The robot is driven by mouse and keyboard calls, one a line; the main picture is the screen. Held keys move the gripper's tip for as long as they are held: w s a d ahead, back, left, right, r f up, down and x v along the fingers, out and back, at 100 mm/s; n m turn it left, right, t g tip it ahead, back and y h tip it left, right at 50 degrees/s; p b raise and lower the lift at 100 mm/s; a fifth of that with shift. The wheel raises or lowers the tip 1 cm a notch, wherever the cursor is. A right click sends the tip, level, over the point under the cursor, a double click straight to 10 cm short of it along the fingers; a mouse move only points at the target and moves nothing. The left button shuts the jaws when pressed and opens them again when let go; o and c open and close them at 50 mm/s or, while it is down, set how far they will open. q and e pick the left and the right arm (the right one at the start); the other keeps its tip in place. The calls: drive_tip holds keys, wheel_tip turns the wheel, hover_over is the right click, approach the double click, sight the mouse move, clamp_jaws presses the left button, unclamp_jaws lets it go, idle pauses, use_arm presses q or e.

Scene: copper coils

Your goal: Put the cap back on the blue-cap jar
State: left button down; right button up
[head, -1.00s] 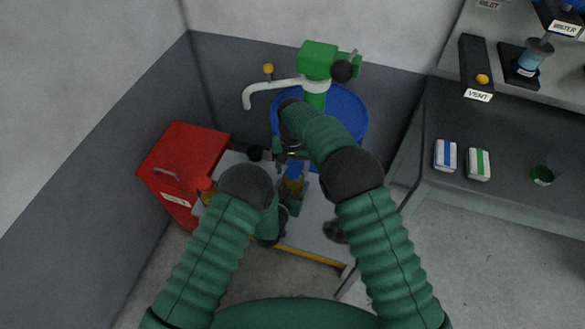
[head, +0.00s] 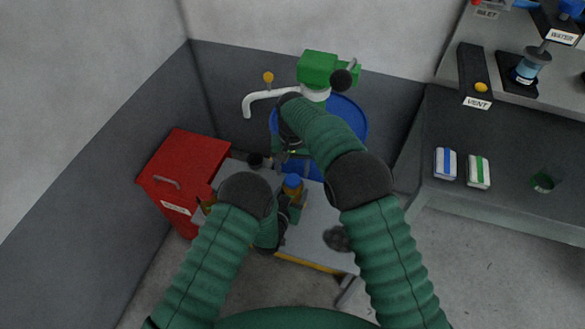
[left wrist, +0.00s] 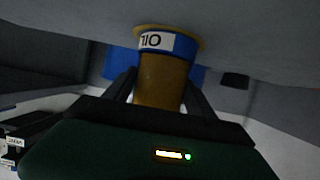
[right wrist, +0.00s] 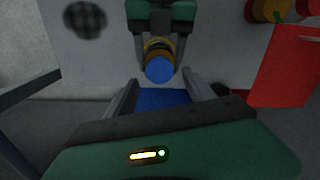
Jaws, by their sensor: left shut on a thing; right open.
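The jar is amber with a blue label band, seen in the left wrist view (left wrist: 160,80). My left gripper (head: 291,203) is shut on it above the grey work table (head: 315,215). The blue cap (head: 292,181) sits on top of the jar; it also shows in the right wrist view (right wrist: 159,69), centred over the jar. I cannot tell how tightly it is seated. My right gripper (right wrist: 157,84) is open and empty, apart from the cap, on the side toward the blue drum (head: 347,115). My arms hide part of the table.
A red cabinet (head: 185,165) stands at the left of the table. A green machine (head: 318,68) with a white pipe (head: 262,98) is at the back by the drum. A dark round patch (head: 337,238) lies on the table's right. A grey bench (head: 510,205) is at the right.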

sight(293, 179)
wheel_tip(293, 179, up, 2)
drive_tip(key=n, duration=0.6)
drive_tip(key=shift+n, duration=0.3)
drive_tip(key=n, duration=0.1)
drive_tip(key=r+n, duration=0.1)
drive_tip(key=n, duration=0.2)
drive_tip(key=shift+r, duration=0.25)
wheel_tip(293, 179, down, 8)
drive_tip(key=shift+f, duration=0.1)
drive_tip(key=shift+d, duration=0.1)
clamp_jaws()
drive_tip(key=shift+m, duration=0.6)
drive_tip(key=shift+o, duration=0.9)
unclamp_jaws()
